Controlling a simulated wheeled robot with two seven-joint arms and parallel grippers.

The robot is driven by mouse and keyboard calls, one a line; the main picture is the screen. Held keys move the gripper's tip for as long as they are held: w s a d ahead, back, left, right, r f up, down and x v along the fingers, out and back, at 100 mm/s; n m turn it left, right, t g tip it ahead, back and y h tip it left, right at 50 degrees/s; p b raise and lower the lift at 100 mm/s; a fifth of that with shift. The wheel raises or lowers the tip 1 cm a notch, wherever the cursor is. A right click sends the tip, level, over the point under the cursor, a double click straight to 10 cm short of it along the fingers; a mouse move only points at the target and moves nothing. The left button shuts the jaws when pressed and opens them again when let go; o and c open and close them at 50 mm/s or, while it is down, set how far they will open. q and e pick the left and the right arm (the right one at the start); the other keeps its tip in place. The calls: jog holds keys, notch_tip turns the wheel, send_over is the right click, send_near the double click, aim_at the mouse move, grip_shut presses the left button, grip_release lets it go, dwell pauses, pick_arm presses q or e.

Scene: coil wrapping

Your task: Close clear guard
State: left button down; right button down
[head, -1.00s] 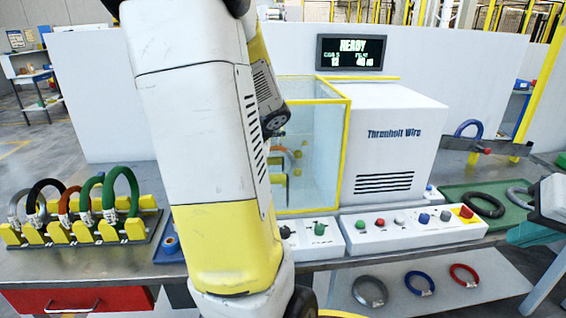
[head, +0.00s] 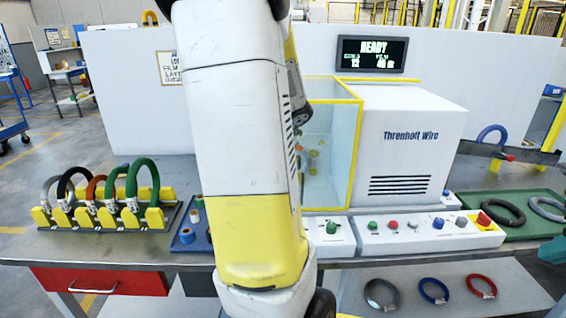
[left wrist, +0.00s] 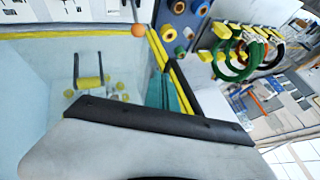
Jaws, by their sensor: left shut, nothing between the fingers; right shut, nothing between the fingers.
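The fingers are shut and empty; contact with the edge is unclear. Only a teal part of my right gripper (head: 553,250) shows at the right edge of the head view.
A display (head: 371,54) reads READY. A button panel (head: 428,236) lies before the machine. A rack of coloured coils (head: 100,220) and a blue tray of spools (head: 186,241) are left; a green tray (head: 500,232) with dark coils is right. Coils lie on the lower shelf (head: 455,308).

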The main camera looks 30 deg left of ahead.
pick_arm(q)
jog(key=w+d+v, duration=0.1)
jog(key=v, duration=0.9)
jog(key=shift+s+d, duration=0.15)
